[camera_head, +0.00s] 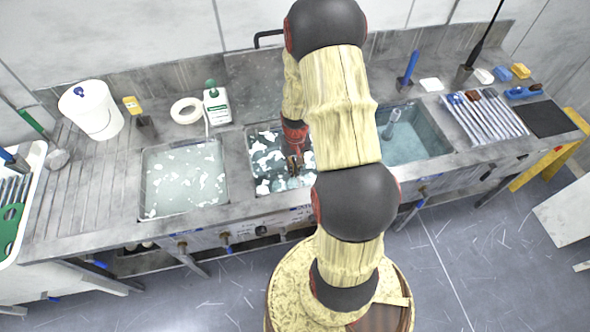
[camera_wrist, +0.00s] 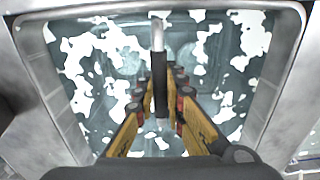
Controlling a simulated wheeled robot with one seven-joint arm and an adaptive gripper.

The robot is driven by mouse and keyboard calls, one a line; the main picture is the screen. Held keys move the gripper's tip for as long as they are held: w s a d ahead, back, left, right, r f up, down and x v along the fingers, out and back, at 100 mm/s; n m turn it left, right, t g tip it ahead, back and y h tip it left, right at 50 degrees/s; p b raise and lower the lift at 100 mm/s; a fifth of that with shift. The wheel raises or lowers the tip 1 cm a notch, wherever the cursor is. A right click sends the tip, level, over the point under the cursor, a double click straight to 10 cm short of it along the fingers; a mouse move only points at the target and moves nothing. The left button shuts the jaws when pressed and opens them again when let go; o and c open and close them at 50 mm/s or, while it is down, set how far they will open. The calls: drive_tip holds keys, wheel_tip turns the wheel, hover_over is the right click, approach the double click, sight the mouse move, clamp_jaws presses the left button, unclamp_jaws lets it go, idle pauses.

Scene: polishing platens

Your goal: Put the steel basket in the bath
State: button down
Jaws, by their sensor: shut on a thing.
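My gripper (camera_head: 294,162) points down over the middle bath (camera_head: 262,189), which holds liquid with white foam patches. In the wrist view its two yellow fingers (camera_wrist: 160,82) are shut on an upright-looking steel handle with a black sleeve (camera_wrist: 160,62), taken to be the steel basket's handle. The basket's body is not clearly visible; faint round shapes show in the liquid below, and I cannot tell what they are. The bath's steel rim (camera_wrist: 292,70) surrounds the gripper and handle on the visible sides. In the head view my arm hides the bath's right part.
A left basin (camera_head: 185,180) also holds foamy liquid. A right basin (camera_head: 408,145) holds clearer blue liquid and an upright object. A white bucket (camera_head: 92,112), tape roll (camera_head: 186,111) and green-capped bottle (camera_head: 217,107) stand behind. Several tools (camera_head: 485,115) lie at right.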

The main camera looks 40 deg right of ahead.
drive_tip(key=shift+w+f, duration=0.1)
drive_tip(key=shift+f, duration=0.55)
drive_tip(key=c, duration=2.3)
unclamp_jaws()
drive_tip(key=shift+f, duration=0.15)
drive_tip(key=o, duration=0.5)
drive_tip(key=shift+c, duration=0.2)
